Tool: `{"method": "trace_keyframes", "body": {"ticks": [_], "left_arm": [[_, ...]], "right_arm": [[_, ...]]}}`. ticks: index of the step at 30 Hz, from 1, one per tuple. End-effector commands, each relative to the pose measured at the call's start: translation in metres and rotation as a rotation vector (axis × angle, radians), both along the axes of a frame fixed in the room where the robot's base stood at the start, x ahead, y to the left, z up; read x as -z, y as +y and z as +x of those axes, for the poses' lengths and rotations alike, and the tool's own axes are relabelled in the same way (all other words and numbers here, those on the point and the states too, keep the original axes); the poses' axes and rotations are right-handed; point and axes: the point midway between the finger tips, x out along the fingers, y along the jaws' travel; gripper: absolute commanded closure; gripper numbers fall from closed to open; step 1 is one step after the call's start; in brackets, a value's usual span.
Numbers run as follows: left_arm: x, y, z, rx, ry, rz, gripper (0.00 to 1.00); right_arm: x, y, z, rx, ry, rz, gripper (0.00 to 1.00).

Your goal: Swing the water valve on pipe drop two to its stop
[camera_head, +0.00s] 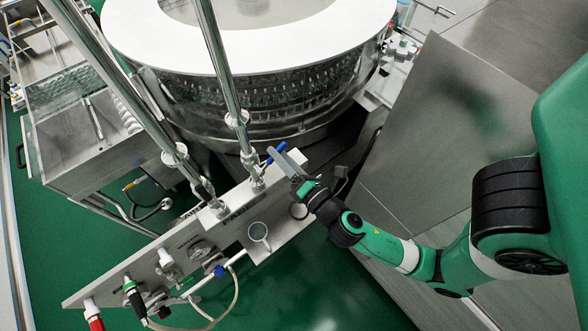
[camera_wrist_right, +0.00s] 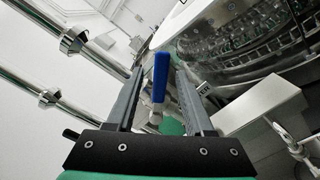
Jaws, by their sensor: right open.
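Two steel pipe drops come down to a slanted metal panel (camera_head: 180,262) in the head view, a left one (camera_head: 128,95) and a right one (camera_head: 222,70). A blue valve handle (camera_head: 277,152) sits at the foot of the right pipe. My right gripper (camera_head: 286,161) is at this handle, its fingers open. In the right wrist view the blue handle (camera_wrist_right: 160,77) stands between the two spread fingers (camera_wrist_right: 161,68), with a visible gap on each side. The handle's lower end and the valve body are partly hidden by the gripper. My left gripper is out of view.
The round washer drum (camera_head: 260,85) stands behind the panel. A steel sink (camera_head: 85,125) is at the left. A large metal cabinet (camera_head: 440,125) stands right of the gripper.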

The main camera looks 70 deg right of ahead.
Motion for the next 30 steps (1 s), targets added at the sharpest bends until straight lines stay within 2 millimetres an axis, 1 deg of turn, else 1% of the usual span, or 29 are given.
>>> {"method": "trace_keyframes", "body": {"ticks": [1, 4, 9, 15, 21, 23, 24, 26, 27, 29, 30], "left_arm": [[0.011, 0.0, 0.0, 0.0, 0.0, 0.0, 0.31], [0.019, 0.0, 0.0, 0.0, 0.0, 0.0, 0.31], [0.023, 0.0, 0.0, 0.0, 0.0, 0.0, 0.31], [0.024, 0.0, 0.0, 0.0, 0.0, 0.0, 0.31], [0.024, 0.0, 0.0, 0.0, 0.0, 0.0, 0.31], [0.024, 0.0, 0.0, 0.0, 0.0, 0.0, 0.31], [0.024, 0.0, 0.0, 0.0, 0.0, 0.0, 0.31], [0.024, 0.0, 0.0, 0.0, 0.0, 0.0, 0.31], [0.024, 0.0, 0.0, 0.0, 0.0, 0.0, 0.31], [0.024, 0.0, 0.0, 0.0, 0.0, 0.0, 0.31], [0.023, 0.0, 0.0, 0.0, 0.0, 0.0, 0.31]], "right_arm": [[0.006, 0.01, -0.012, -0.008, 0.002, -0.001, 0.47], [0.006, 0.023, -0.03, -0.009, 0.002, -0.001, 0.47], [0.003, 0.035, -0.047, -0.006, 0.002, 0.0, 0.47], [0.0, 0.038, -0.054, -0.001, -0.001, 0.0, 0.47], [0.0, 0.037, -0.054, 0.002, -0.002, 0.0, 0.47], [0.0, 0.038, -0.054, 0.001, 0.002, -0.004, 0.58], [0.0, 0.038, -0.054, 0.001, 0.012, -0.018, 0.66], [-0.003, 0.043, -0.05, -0.029, 0.034, -0.07, 0.76], [-0.007, 0.054, -0.044, -0.082, 0.052, -0.135, 0.83], [-0.013, 0.078, -0.032, -0.197, 0.075, -0.261, 0.94], [-0.017, 0.1, -0.024, -0.29, 0.082, -0.364, 1.0]]}}
